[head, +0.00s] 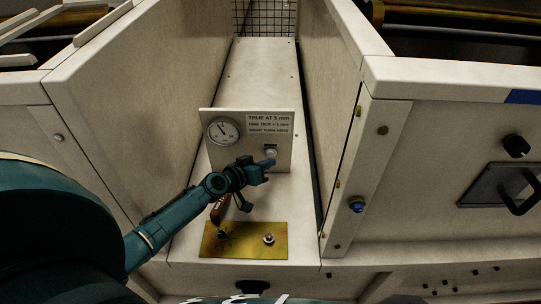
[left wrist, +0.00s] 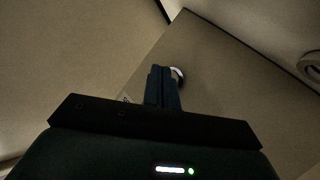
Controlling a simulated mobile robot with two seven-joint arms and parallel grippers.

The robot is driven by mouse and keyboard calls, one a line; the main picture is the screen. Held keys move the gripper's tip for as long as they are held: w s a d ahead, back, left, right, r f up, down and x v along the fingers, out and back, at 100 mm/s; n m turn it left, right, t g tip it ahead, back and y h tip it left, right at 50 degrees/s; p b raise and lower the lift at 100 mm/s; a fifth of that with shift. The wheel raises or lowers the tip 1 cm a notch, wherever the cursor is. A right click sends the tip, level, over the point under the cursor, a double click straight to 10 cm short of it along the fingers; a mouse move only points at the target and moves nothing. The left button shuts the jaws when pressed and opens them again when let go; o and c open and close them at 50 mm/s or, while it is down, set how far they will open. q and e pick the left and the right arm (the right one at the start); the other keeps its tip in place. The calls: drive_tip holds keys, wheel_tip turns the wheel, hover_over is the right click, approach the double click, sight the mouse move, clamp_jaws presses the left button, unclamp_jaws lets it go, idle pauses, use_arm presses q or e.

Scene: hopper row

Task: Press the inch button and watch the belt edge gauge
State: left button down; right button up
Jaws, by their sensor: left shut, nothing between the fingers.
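A white upright panel (head: 262,124) stands at the end of the middle channel. On it are a round white gauge (head: 223,131) with a dark needle pointing to the upper left, printed text reading "TRUE AT 5 mm", and a pale round button (head: 271,149) under a small dark label. My left gripper (head: 267,164) is shut and empty, its tips just below and in front of the button. In the left wrist view the shut fingers (left wrist: 161,86) partly cover the button (left wrist: 178,75), and the gauge (left wrist: 313,66) is cut by the right edge. Contact cannot be told.
A yellow plate (head: 240,250) lies below the panel, with a red-brown handled lever (head: 218,212) and a small round knob (head: 269,239). High cream walls (head: 140,80) flank the channel.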

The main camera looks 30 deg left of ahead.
drive_tip(key=shift+s+f, duration=0.1)
drive_tip(key=shift+f, duration=0.2)
idle(0.4)
use_arm(q)
drive_tip(key=shift+w, duration=0.1)
idle(0.9)
drive_tip(key=shift+w+a+b, duration=0.2)
drive_tip(key=shift+w+b, duration=0.05)
drive_tip(key=shift+b, duration=0.1)
use_arm(e)
drive_tip(key=shift+f, duration=0.2)
use_arm(q)
drive_tip(key=shift+w+a+b, duration=0.2)
drive_tip(key=shift+w+b, duration=0.15)
drive_tip(key=shift+w, duration=0.05)
use_arm(e)
drive_tip(key=shift+f, duration=0.4)
use_arm(q)
drive_tip(key=shift+s+d+p, duration=0.35)
drive_tip(key=shift+s+d, duration=0.05)
drive_tip(key=shift+s, duration=0.35)
use_arm(e)
drive_tip(key=shift+r, duration=0.3)
